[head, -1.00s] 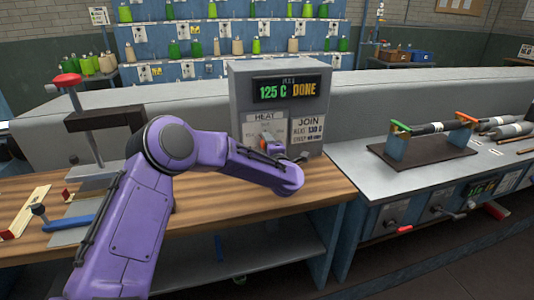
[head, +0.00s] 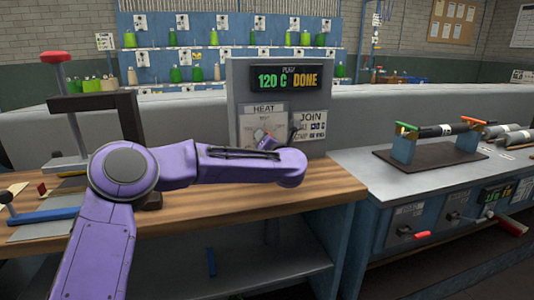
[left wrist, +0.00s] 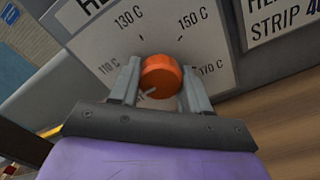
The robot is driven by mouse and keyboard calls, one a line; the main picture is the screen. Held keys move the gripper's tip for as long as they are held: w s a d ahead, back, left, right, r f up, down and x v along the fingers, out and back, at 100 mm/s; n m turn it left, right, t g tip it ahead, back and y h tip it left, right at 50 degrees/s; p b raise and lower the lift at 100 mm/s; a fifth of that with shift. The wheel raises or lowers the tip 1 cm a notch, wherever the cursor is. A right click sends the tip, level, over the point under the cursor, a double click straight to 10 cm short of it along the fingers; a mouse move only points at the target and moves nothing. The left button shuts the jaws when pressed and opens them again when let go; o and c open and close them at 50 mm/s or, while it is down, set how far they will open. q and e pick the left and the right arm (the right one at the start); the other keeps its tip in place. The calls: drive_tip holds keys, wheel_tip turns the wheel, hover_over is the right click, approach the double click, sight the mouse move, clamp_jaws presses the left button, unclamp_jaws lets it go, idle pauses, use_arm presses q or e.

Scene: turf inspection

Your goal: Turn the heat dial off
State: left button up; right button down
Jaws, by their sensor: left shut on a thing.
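The grey heat unit (head: 243,90) stands on the wooden bench. Its display (head: 285,78) reads 120 C and DONE. The orange heat dial (left wrist: 161,75) sits on a white scale plate (left wrist: 105,35) marked 110 C, 130 C, 150 C and 170 C. A short white mark near the dial's lower left shows between the fingers. My left gripper (left wrist: 160,82) is shut on the dial, one finger on each side. In the head view my left gripper (head: 266,142) is small at the panel under HEAT, partly hidden by my forearm.
A dark clamp stand with a red knob (head: 55,57) and a blue-handled tool (head: 42,216) are at the left of the bench. A rack with a rod (head: 430,131) stands on the right counter. Bench front right of my arm is clear.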

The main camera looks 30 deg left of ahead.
use_arm(q)
drive_tip(key=n+b, duration=0.1)
drive_tip(key=b, duration=0.1)
drive_tip(key=f+n+b, duration=0.1)
drive_tip(key=n+b, duration=0.1)
drive_tip(key=shift+r+n+b, duration=0.2)
drive_tip(key=shift+n+b, duration=1)
drive_tip(key=shift+b, duration=0.1)
drive_tip(key=o, duration=1)
drive_tip(key=shift+r, duration=0.1)
drive_tip(key=shift+o, duration=0.2)
